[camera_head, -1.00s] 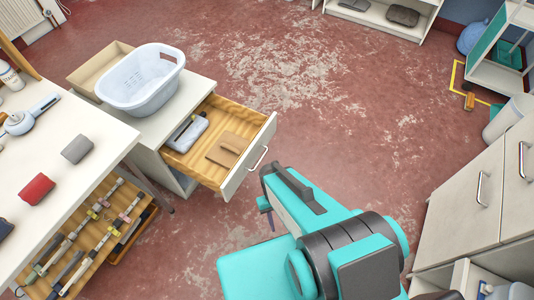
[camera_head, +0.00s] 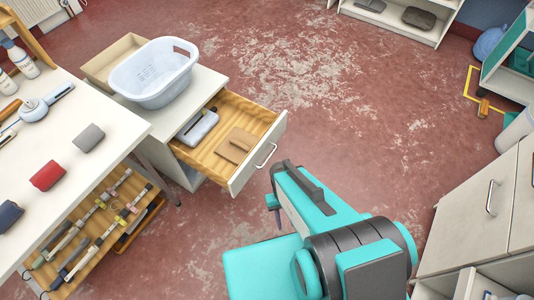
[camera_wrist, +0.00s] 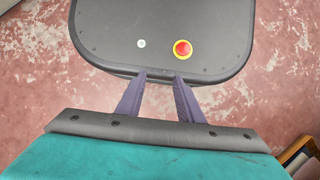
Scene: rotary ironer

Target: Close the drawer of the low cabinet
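The low cabinet (camera_head: 187,172) is pale grey and stands beside the white worktable. Its wooden drawer (camera_head: 262,122) is pulled far out to the right, with a pale front (camera_head: 258,155) and a metal bar handle (camera_head: 266,156). My gripper (camera_head: 278,222) is to the right of and below the drawer front in the head view, apart from the handle. In the wrist view my gripper (camera_wrist: 160,77) has two purple-grey fingers spread with nothing between them; the drawer is not visible there.
A pale blue laundry basket (camera_head: 153,75) sits on the cabinet top. The worktable (camera_head: 120,125) at left holds folded cloths, with an open tray of straps (camera_head: 95,225) below. Another cabinet (camera_head: 480,205) stands at right. The floor between is clear.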

